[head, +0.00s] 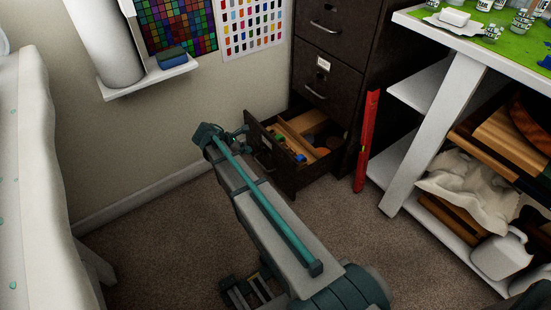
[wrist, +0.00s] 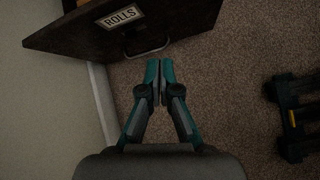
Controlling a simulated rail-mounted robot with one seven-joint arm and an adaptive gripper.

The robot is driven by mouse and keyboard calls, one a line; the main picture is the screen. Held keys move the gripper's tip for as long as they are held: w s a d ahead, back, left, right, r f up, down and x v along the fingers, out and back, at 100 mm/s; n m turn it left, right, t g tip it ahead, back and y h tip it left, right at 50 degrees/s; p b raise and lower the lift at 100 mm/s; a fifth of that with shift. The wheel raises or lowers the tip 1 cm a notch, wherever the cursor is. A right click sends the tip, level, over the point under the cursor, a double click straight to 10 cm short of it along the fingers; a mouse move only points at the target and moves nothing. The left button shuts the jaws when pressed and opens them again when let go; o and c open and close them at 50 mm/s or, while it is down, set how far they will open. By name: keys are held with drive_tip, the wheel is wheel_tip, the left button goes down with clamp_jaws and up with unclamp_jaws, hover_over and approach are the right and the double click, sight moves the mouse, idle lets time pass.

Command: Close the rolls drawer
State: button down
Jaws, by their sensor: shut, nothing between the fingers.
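The rolls drawer (head: 268,158) is the bottom drawer of the dark filing cabinet and stands pulled out, with wooden pieces and small coloured items inside. In the wrist view its dark front (wrist: 75,35) carries a label reading ROLLS (wrist: 120,17) and a metal handle (wrist: 146,48). My gripper (wrist: 153,62) is shut and empty, with its fingertips close to the handle, just below it in the picture. I cannot tell whether they touch. In the head view my gripper (head: 240,131) is at the drawer front's left side, partly hidden by my arm.
The cabinet's upper drawers (head: 325,75) are shut. A red level-like bar (head: 367,140) leans beside the cabinet. A white shelf unit (head: 420,130) stands at the right, and a white-covered table (head: 30,180) at the left. Carpet (head: 150,240) lies open in front of the drawer.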

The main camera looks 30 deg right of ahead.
drive_tip(key=d+n, duration=0.1)
drive_tip(key=n, duration=0.2)
drive_tip(key=b, duration=0.5)
approach(276, 148)
drive_tip(key=shift+h, duration=0.3)
drive_tip(key=shift+f+x, duration=0.2)
drive_tip(key=shift+x, duration=2.95)
drive_tip(key=shift+s+a, duration=0.15)
drive_tip(key=shift+a, duration=0.05)
